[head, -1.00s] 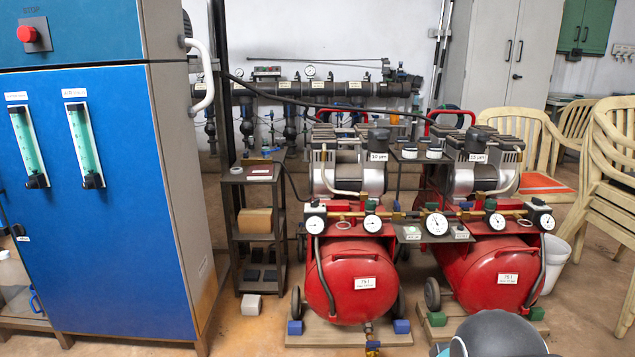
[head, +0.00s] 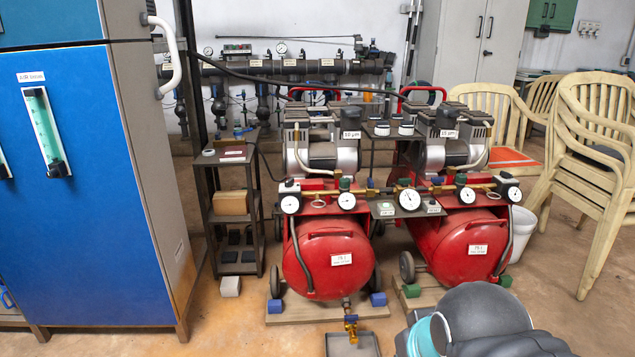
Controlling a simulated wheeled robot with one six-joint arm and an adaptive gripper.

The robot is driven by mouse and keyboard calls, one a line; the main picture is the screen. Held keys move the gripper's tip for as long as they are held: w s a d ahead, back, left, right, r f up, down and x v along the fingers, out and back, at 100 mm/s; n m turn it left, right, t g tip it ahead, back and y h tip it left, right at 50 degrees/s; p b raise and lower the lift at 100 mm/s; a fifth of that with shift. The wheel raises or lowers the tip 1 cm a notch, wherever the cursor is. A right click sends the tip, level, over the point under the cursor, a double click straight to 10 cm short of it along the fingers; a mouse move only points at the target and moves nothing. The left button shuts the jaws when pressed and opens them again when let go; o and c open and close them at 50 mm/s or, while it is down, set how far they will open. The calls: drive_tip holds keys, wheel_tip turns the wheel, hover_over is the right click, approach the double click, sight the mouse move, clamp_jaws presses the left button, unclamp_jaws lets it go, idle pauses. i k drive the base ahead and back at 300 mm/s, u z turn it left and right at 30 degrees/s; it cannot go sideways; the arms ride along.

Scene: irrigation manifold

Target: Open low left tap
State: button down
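A small brass tap (head: 350,322) hangs low under the left red tank (head: 327,258), close to the floor. It has a yellow-orange body and a bluish part; whether it is open or closed is too small to tell. A grey tray (head: 353,344) lies on the floor below it, cut by the bottom edge. My arm (head: 487,325), dark grey with a teal band, fills the lower right corner. My gripper is not in view.
The right red tank (head: 470,245) stands beside the left one, both on wooden boards with coloured blocks. A blue cabinet (head: 95,180) and a small shelf (head: 232,215) stand left. Plastic chairs (head: 600,160) are stacked right.

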sight(351, 319)
drive_tip(key=z, duration=0.25)
drive_tip(key=i, duration=1.05)
drive_tip(key=u, duration=0.25)
